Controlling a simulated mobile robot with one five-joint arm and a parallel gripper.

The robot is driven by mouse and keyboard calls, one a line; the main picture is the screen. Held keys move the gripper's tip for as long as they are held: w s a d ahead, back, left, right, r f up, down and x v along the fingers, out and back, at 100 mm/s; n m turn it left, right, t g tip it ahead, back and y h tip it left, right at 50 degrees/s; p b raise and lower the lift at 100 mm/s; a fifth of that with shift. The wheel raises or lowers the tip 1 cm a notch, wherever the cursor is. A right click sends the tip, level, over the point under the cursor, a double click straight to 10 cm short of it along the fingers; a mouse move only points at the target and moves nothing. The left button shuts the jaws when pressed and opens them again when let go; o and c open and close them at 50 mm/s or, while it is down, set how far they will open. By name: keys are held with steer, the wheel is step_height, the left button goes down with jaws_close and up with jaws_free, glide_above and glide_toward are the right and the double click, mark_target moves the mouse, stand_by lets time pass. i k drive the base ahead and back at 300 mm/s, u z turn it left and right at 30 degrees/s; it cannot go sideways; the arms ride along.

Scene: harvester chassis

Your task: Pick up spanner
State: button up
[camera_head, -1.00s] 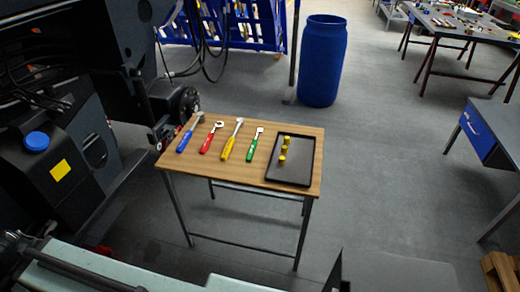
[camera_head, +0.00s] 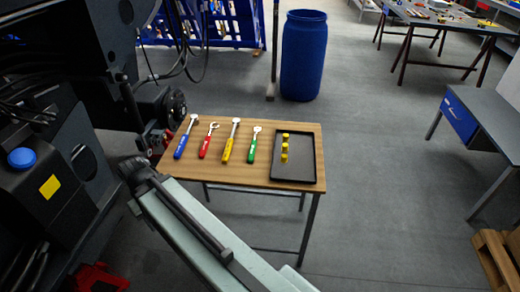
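Four hand tools lie apart in a row on a wooden-topped table (camera_head: 240,179). From left to right they are a blue-handled tool (camera_head: 184,143), a red-handled tool with a hook-like open head (camera_head: 206,145), a yellow-handled tool (camera_head: 229,143) and a green-handled tool (camera_head: 252,148). Their heads are too small to tell surely which is the spanner. My pale green arm link rises from the bottom, with its dark end just left of the table's near-left corner. I cannot make out my gripper's fingers in this view.
A black tray (camera_head: 309,162) with several small yellow pieces (camera_head: 285,147) lies on the table's right side. The dark harvester chassis (camera_head: 55,125) stands close on the left. A blue barrel (camera_head: 304,55) stands behind. Floor to the right is clear up to a desk (camera_head: 485,120).

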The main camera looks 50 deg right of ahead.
mark_target(254, 144)
steer(key=z, duration=0.15)
steer(key=i, duration=1)
steer(key=u, duration=0.1)
